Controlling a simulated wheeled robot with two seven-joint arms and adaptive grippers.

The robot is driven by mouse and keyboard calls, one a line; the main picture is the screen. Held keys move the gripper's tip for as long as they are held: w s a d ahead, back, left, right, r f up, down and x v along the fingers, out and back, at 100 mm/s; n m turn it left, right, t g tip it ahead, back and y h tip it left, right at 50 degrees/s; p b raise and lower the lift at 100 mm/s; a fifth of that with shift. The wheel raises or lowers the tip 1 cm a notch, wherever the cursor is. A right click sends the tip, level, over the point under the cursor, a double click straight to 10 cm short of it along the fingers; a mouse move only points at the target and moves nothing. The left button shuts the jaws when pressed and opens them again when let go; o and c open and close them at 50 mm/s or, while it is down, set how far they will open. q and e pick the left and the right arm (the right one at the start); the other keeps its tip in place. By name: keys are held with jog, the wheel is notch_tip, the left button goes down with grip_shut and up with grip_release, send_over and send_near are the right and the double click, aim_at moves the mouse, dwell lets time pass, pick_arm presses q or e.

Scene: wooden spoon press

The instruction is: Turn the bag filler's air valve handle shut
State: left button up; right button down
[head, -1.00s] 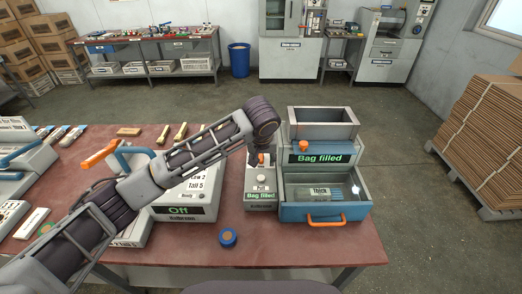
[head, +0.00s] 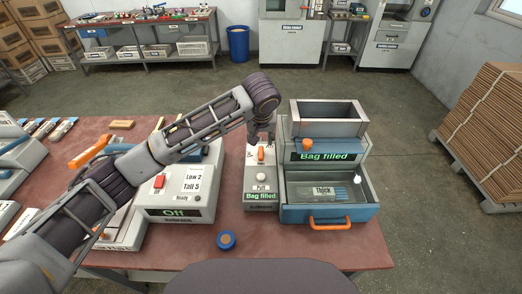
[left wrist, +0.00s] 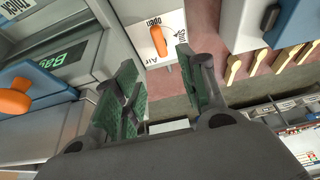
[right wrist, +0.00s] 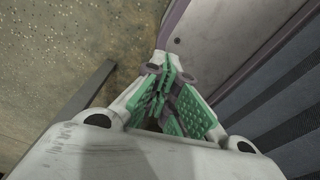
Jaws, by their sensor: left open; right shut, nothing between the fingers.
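The bag filler's air valve box (head: 261,182) stands left of the bag filler (head: 328,150), with an orange handle (head: 261,153) on top. In the left wrist view the handle (left wrist: 159,41) lies on a white panel marked "open", "Shut" and "Air", one end by the word "open". My left gripper (head: 262,133) is at the far end of the valve box. Its open green-padded fingers (left wrist: 156,62) are on either side of the handle's line in the left wrist view, apart from it. My right gripper (right wrist: 172,80) is shut and empty, seen only in the right wrist view.
A grey machine reading "Off" (head: 175,212) stands left of the valve box, under my left arm. The filler's blue drawer (head: 300,214) has an orange pull.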

pick_arm(q)
send_near(261, 152)
jog(key=shift+w+f, duration=0.45)
jog(key=shift+f, duration=0.15)
jog(key=shift+x, duration=3.75)
pick_arm(e)
jog(key=shift+w+a+r, duration=0.2)
jog(key=shift+a+r, duration=0.05)
jog(key=shift+a, duration=0.05)
pick_arm(q)
grip_shut()
pick_arm(e)
jog(key=shift+a, duration=0.35)
